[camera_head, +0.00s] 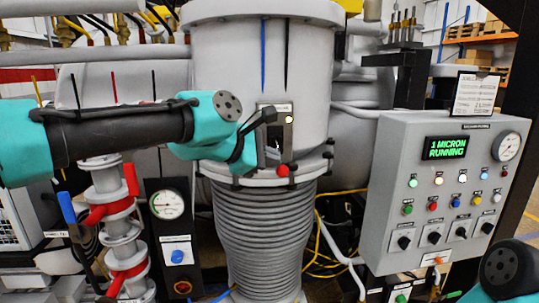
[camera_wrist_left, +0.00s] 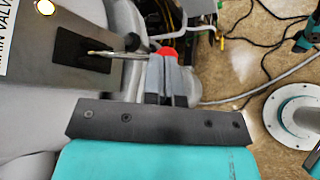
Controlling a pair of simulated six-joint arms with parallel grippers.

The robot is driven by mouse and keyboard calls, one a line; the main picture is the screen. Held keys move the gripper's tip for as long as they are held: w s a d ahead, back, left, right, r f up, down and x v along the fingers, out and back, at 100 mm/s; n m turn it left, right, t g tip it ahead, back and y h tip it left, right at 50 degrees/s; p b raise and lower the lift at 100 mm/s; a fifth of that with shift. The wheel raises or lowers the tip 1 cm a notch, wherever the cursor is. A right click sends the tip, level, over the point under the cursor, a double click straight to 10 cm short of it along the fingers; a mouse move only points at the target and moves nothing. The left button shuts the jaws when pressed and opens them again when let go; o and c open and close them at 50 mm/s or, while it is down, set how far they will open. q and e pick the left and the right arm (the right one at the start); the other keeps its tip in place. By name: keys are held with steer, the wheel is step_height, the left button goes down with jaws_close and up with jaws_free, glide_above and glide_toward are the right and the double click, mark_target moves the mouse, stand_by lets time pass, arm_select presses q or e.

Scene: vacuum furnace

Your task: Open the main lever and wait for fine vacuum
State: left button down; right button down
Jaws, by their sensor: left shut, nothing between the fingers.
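The main lever has a red ball end (camera_head: 283,170) and sits low at the slotted plate (camera_head: 285,140) on the chamber front. In the left wrist view its thin metal rod (camera_wrist_left: 105,53) comes out of a dark slot, and the red ball (camera_wrist_left: 166,51) shows just beyond my fingertips. My left gripper (camera_wrist_left: 166,62) is shut with nothing held; contact with the ball is unclear. In the head view its dark body (camera_head: 258,121) is in front of the plate and the fingers are hard to make out. The display (camera_head: 446,148) reads "1 MICRON RUNNING". My right gripper is out of view.
The grey control panel (camera_head: 385,190) with buttons, knobs and a gauge (camera_head: 508,147) stands at the right. A ribbed column (camera_head: 262,235) is below the chamber. Red-handled valves (camera_head: 110,212) and a second gauge (camera_head: 167,204) are at the lower left.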

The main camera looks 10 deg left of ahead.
arm_select(q)
steer(key=shift+r, duration=0.3)
steer(key=shift+s+a, duration=0.1)
steer(key=v, duration=1.3)
steer(key=shift+s+f, duration=0.25)
steer(key=shift+s, duration=0.4)
steer(key=shift+a+f, duration=0.1)
